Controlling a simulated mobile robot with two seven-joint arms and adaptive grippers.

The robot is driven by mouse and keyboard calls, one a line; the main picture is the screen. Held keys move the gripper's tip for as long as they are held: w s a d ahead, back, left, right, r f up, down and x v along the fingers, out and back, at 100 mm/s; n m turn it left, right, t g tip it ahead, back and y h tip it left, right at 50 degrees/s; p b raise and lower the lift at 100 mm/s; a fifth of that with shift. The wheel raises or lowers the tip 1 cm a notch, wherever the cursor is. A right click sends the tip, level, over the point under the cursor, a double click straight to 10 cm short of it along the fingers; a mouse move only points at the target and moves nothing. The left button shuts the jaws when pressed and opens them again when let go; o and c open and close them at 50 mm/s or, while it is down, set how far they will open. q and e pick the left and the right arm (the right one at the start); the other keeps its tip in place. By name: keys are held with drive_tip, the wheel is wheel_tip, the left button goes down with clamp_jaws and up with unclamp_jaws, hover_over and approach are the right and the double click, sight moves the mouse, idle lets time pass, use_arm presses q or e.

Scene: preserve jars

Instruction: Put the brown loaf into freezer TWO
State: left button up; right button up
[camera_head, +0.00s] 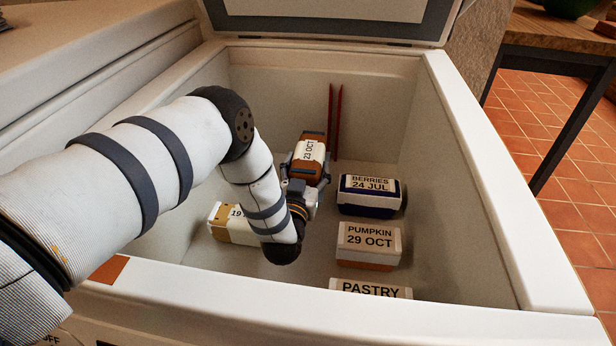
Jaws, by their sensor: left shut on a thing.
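The brown loaf (312,136), with a white label reading 23 OCT, is inside the open chest freezer (450,180). My left gripper (306,170) reaches down into the freezer and is shut on the loaf, with fingers on both sides of it. I cannot tell whether the loaf touches the freezer floor. No number for this freezer is readable in this view. My right gripper is not in view.
The freezer also holds a berries box (368,208), a pumpkin box (368,262), a pastry box (371,290) and a yellow-and-white box (228,232) partly behind my arm. Two red rods (336,122) stand against the back wall. The lid (330,12) is up.

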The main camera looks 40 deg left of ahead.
use_arm(q)
drive_tip(key=shift+f, duration=0.8)
drive_tip(key=shift+s+f+b, duration=0.1)
drive_tip(key=shift+f+b, duration=0.1)
drive_tip(key=shift+b, duration=0.15)
drive_tip(key=o, duration=1.4)
drive_tip(key=shift+d+f, duration=0.1)
drive_tip(key=shift+o, duration=0.7)
drive_tip(key=shift+s+f, duration=0.1)
drive_tip(key=shift+s+d+r+p, duration=0.2)
drive_tip(key=shift+s+r+p, duration=0.2)
drive_tip(key=shift+r+p, duration=0.25)
drive_tip(key=v, duration=0.6)
drive_tip(key=shift+p, duration=0.45)
drive_tip(key=shift+s+r, duration=0.1)
drive_tip(key=shift+s, duration=0.05)
